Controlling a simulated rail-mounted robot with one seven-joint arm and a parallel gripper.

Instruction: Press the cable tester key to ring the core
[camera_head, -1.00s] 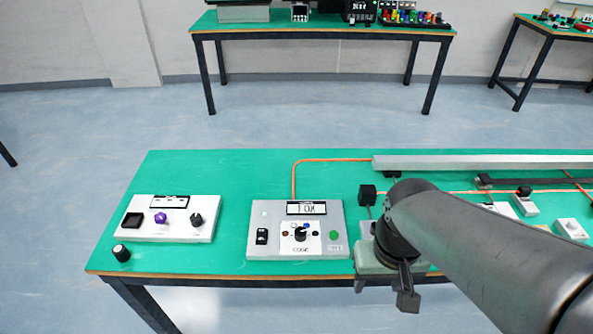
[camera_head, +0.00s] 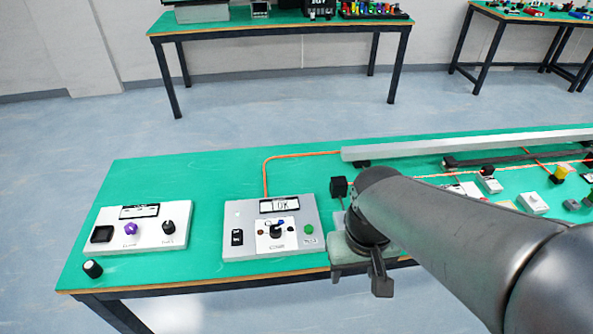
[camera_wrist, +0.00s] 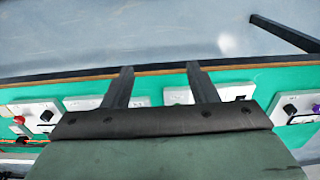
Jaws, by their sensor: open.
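The cable tester appears to be the grey box (camera_head: 235,248) at the front of the green table in the head view. It has a lit display (camera_head: 279,205), a black knob (camera_head: 276,231), a black switch (camera_head: 237,237) and a round green button (camera_head: 308,229). Which of these is the key I cannot tell. My gripper (camera_wrist: 161,72) is open and empty, with its two fingers apart over the table's front edge in the wrist view. In the head view my gripper hangs just right of the grey box, its fingers partly hidden by the wrist.
A white panel (camera_head: 150,236) with a purple knob stands left, beside a loose black knob (camera_head: 92,269). A black block (camera_head: 339,187) and a long metal rail (camera_head: 460,145) lie behind my arm. Small switch boxes (camera_head: 532,203) stand at right. The table is clear at back left.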

